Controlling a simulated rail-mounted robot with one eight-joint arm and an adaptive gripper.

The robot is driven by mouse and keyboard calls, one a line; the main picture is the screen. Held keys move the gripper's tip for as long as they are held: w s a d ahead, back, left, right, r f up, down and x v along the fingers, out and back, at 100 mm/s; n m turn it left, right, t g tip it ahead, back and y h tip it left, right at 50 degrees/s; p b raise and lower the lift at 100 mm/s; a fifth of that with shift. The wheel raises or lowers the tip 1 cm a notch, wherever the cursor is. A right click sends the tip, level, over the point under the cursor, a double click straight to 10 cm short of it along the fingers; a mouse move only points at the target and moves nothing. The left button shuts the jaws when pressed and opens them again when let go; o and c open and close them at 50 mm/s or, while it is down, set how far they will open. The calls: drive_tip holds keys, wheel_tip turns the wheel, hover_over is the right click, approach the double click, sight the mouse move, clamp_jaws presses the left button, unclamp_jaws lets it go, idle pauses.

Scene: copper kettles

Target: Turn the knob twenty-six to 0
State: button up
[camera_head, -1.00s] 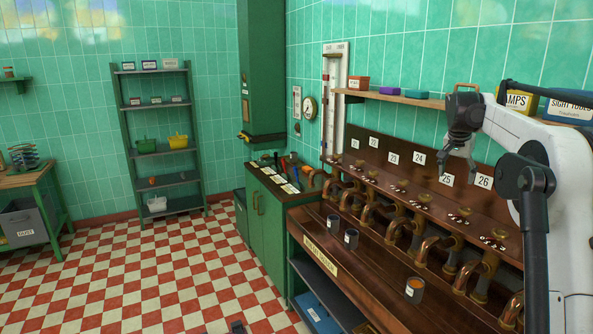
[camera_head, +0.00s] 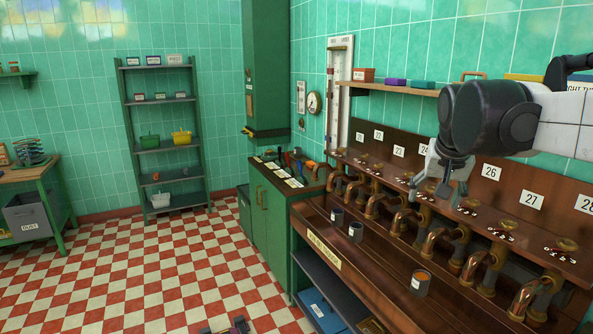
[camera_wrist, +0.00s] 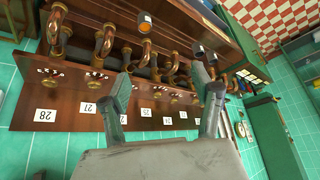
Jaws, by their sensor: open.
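Knob twenty-six (camera_head: 471,203) is a small brass knob on the sloped wooden panel, below and slightly left of the white label 26 (camera_head: 491,172). Small number marks sit in front of it; its setting is too small to read. My gripper (camera_head: 437,192) is open and empty above the panel, just left of this knob in the head view, apart from it as far as I can tell. In the wrist view the two fingers (camera_wrist: 168,85) are spread wide over the panel. There, label 26 and its knob seem hidden behind the left finger.
Neighbouring knobs include 27 (camera_head: 508,222) and 28 (camera_head: 566,244). Curved copper pipes (camera_head: 440,238) line the front of the panel. A cup with orange contents (camera_head: 421,284) and two dark cups stand on the bench. A wooden shelf (camera_head: 400,89) with boxes hangs above.

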drive_tip(key=s+a+f+n+b, duration=0.1)
drive_tip(key=s+a+f, duration=0.2)
drive_tip(key=s+f, duration=0.3)
drive_tip(key=s+a+f+n+t+y+b, duration=0.1)
drive_tip(key=s+a+f, duration=0.2)
drive_tip(key=s+f, duration=0.3)
drive_tip(key=s+a+f+n+b, duration=0.1)
drive_tip(key=s+a+f, duration=0.3)
drive_tip(key=s, duration=0.8)
wheel_tip(320, 180, down, 2)
drive_tip(key=shift+f+n+y, duration=0.15)
drive_tip(key=shift+n+y, duration=0.15)
drive_tip(key=shift+n, duration=0.2)
